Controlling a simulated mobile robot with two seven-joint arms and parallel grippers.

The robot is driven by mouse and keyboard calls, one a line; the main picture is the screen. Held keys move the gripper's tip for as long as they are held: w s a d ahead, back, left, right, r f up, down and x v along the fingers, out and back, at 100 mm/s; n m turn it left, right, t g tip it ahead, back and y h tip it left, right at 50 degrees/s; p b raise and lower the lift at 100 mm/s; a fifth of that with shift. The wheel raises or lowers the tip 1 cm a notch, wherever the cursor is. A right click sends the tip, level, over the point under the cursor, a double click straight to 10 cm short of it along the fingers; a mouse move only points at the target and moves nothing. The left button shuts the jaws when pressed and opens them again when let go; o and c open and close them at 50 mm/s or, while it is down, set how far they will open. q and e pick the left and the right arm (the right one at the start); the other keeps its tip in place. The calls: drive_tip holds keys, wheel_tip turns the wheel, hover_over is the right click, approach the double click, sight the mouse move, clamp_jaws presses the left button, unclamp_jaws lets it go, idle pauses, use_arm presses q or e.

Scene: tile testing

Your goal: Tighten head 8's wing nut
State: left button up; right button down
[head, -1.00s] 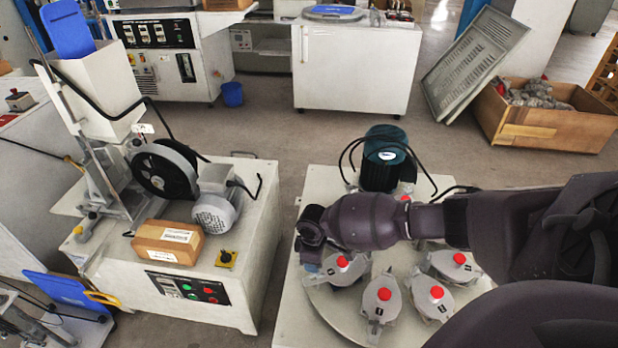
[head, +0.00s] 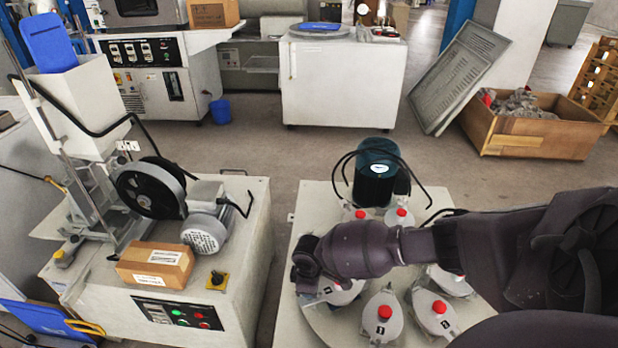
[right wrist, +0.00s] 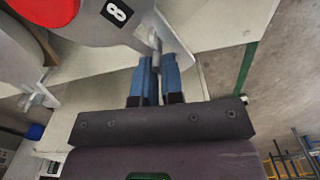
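Head 8 (right wrist: 95,22) is a grey body with a red cap (right wrist: 45,8) and a black "8" label, at the top left of the right wrist view. Its wing nut (right wrist: 154,40) is a small grey metal piece at the head's edge. My right gripper (right wrist: 155,82) has blue fingers close together on both sides of the wing nut, with its grey metal between them. In the head view my right arm (head: 365,248) reaches over the head at the left of the round plate (head: 330,322), and its wrist hides the nut. My left gripper is out of view.
Several other grey heads with red caps, such as one at the front (head: 382,322), ring the plate. A blue-green motor (head: 377,175) with cables stands behind them. A machine with a cardboard box (head: 155,265) is at the left, across a floor gap.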

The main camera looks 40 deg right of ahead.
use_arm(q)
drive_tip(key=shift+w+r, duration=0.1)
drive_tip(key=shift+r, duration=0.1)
use_arm(e)
drive_tip(key=shift+w+r+m+p, duration=0.15)
drive_tip(key=shift+m+p, duration=0.35)
drive_tip(key=shift+m, duration=0.3)
drive_tip(key=m, duration=0.1)
drive_tip(key=m+p, duration=0.1)
drive_tip(key=m, duration=0.1)
drive_tip(key=shift+d+p, duration=0.25)
drive_tip(key=shift+p, duration=0.05)
drive_tip(key=m, duration=0.1)
drive_tip(key=m+p, duration=0.1)
drive_tip(key=m, duration=0.2)
drive_tip(key=shift+d, duration=0.25)
drive_tip(key=shift+d+m+p, duration=0.2)
drive_tip(key=shift+m+p, duration=0.3)
drive_tip(key=shift+m, duration=0.5)
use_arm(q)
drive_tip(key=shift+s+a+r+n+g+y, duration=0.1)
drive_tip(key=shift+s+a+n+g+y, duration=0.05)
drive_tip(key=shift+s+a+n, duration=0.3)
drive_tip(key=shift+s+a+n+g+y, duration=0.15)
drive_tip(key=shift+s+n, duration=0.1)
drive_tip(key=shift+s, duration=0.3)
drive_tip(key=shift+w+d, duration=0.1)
use_arm(e)
drive_tip(key=shift+f+m, duration=0.2)
drive_tip(key=shift+m, duration=0.1)
